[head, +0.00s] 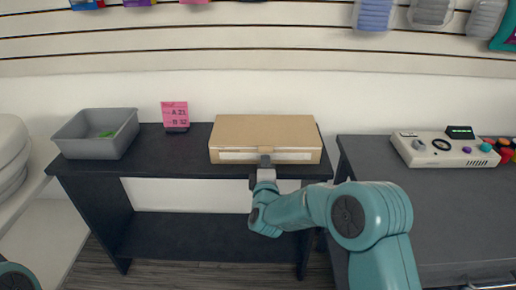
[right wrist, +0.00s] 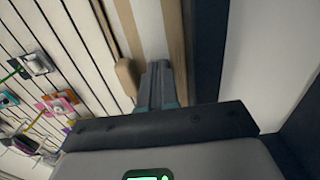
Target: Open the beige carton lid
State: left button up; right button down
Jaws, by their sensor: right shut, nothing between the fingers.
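The beige carton (head: 265,128) sits on the dark shelf table, its lid down and a pale strip along its front face. My right gripper (head: 265,160) is shut and empty at the middle of the carton's front. In the right wrist view my shut fingers (right wrist: 160,82) point at the carton's front (right wrist: 150,28), beside a rounded beige tab (right wrist: 127,76). I cannot tell whether the fingers touch the carton. My left gripper is not in view.
A second dark table (head: 415,205) at the right carries a beige control box (head: 443,150). The dark tabletop between sign and carton is clear.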

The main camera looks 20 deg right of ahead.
aim_at(266, 153)
jog(key=shift+r, duration=0.2)
dwell(0.4)
jog(key=shift+r+p, duration=1.15)
jog(key=shift+r, duration=0.15)
jog(key=shift+w+r+p, duration=0.15)
jog(key=shift+r+p, duration=1.65)
jog(key=shift+r, duration=0.65)
jog(key=shift+w+d+r+p, duration=0.1)
jog(key=shift+w+r+p, duration=0.05)
jog(key=shift+r+p, duration=0.6)
jog(key=shift+w+d+r+p, duration=0.1)
jog(key=shift+w+r+p, duration=0.1)
jog(key=shift+r+p, duration=0.55)
jog(key=shift+w+r+p, duration=0.15)
jog(key=shift+r+p, duration=0.35)
jog(key=shift+r, duration=0.45)
